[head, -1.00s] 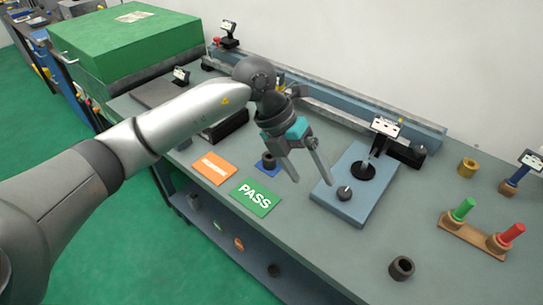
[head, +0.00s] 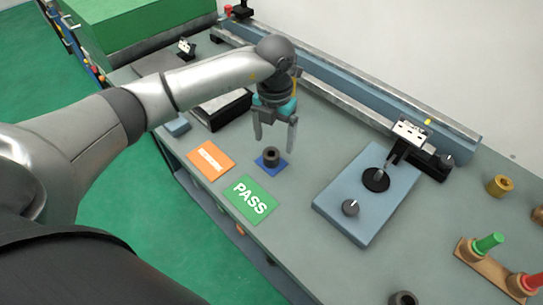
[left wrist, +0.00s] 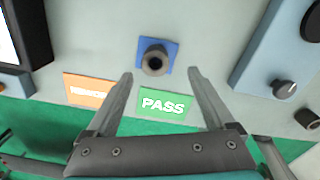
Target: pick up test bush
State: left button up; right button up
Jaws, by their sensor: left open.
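The test bush looks to be the dark, short hollow cylinder (head: 271,156) standing upright on a small blue square pad (head: 262,164) on the bench. In the left wrist view the bush (left wrist: 155,61) shows its bore, on the blue pad (left wrist: 171,47), ahead of and between my fingertips. My left gripper (head: 275,146) is open and empty, pointing down above the bush; it also shows in the left wrist view (left wrist: 160,75). The fingers do not touch the bush. My right gripper is not in view.
A green PASS card (head: 250,199) and an orange card (head: 211,159) lie beside the pad. A blue-grey gauge base (head: 340,210) stands to the right. Another dark bush (head: 403,299), a brass bush (head: 500,186) and a wooden plug holder (head: 470,253) are further right.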

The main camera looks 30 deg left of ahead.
aim_at(271, 154)
pick_arm(q)
notch_tip(271, 154, down, 2)
jog(key=f, duration=0.4)
jog(key=shift+s+a+f, duration=0.1)
jog(key=shift+a+f, duration=0.2)
jog(key=shift+a, duration=0.05)
jog(key=c, duration=0.4)
grip_shut()
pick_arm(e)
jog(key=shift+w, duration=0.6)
pick_arm(q)
jog(key=shift+r, duration=0.1)
